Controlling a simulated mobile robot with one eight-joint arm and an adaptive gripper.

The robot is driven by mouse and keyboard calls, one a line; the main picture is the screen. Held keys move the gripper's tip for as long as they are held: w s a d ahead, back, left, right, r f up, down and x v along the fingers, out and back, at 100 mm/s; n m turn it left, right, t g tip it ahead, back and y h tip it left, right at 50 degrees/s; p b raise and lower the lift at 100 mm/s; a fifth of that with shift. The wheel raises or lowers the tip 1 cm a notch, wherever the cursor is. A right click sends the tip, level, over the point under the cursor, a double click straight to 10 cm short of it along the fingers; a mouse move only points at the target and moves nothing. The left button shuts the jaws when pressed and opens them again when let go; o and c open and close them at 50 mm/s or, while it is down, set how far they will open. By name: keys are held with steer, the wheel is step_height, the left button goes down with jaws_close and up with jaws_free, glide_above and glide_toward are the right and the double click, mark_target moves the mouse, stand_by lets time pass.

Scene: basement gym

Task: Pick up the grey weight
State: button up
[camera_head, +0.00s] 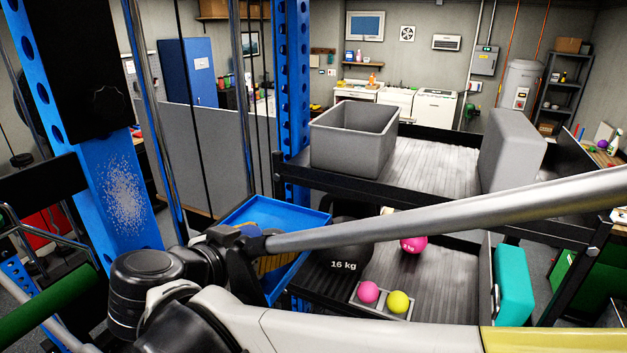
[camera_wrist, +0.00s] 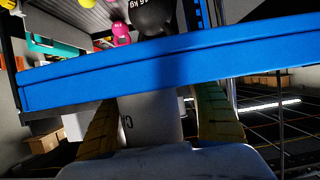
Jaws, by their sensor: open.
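In the wrist view, a pale grey piece (camera_wrist: 148,118) with part of some dark lettering shows between the two yellowish fingers of my gripper (camera_wrist: 158,115). It may be the grey weight, but most of its shape is hidden. The fingers are apart, and I cannot tell whether they touch it. A blue tray-like thing (camera_wrist: 80,75) crosses in front of it. In the head view, this blue tray (camera_head: 300,216) is left of the rack shelf. My gripper (camera_head: 272,264) is partly visible there beside the tray, largely hidden by my arm.
A dark 16 kg kettlebell (camera_head: 343,262) stands on the lower shelf, near a pink kettlebell (camera_head: 413,244) and pink (camera_head: 368,292) and yellow (camera_head: 398,302) balls. A grey bin (camera_head: 350,150) is on the upper shelf. A blue rack post (camera_head: 296,90) stands close by.

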steer(key=shift+s, duration=0.1)
steer(key=c, duration=1.2)
steer(key=shift+r, duration=0.1)
